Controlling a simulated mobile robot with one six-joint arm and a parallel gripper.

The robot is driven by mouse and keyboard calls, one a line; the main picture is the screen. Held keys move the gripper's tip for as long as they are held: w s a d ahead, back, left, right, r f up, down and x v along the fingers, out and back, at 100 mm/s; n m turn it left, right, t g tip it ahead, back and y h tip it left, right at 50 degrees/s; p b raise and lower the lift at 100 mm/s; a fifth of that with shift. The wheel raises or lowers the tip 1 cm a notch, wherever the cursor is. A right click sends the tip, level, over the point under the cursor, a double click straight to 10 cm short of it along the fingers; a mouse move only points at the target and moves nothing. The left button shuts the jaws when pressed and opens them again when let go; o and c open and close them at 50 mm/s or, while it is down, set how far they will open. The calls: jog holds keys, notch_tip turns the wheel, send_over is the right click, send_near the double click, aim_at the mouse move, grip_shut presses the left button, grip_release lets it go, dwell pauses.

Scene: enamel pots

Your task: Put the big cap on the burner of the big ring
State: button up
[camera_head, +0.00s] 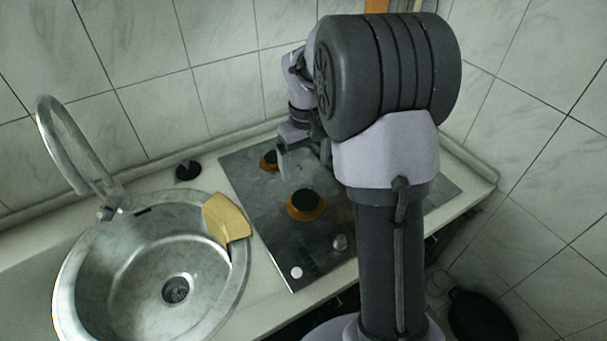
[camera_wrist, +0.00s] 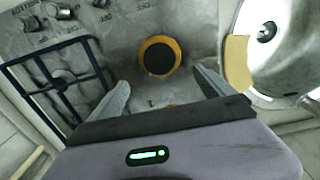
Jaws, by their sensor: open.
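A loose black round cap (camera_head: 187,170) lies on the counter behind the sink; I take it for the big cap. The front burner (camera_head: 305,204) has a wide yellow-orange ring with a dark round centre; it also shows in the wrist view (camera_wrist: 159,58). I cannot tell if that centre is a cap. A smaller-looking burner (camera_head: 268,161) is farther back, partly hidden by my gripper. My gripper (camera_head: 283,160) hangs over the back left of the hob. In the wrist view, its fingers (camera_wrist: 165,92) are spread, with nothing between them.
The steel hob (camera_head: 262,211) carries a dark grate (camera_wrist: 52,65) and several knobs (camera_wrist: 60,11). A round sink (camera_head: 130,260) with a tall tap (camera_head: 66,130) stands left, a yellow cloth-like piece (camera_head: 227,219) on its rim. Tiled walls close off the back and right.

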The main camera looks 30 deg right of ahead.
jog(key=s+a+r+m+t, duration=0.2)
jog(key=s+a+r+t, duration=0.1)
jog(key=s+a+r, duration=0.65)
jog(key=s+a+r+m+t+y, duration=0.2)
jog(key=s+a, duration=0.6)
jog(key=s, duration=0.5)
jog(key=shift+s+a+r+m+t, duration=0.2)
jog(key=shift+s+m+t, duration=0.1)
jog(key=shift+m+t, duration=0.1)
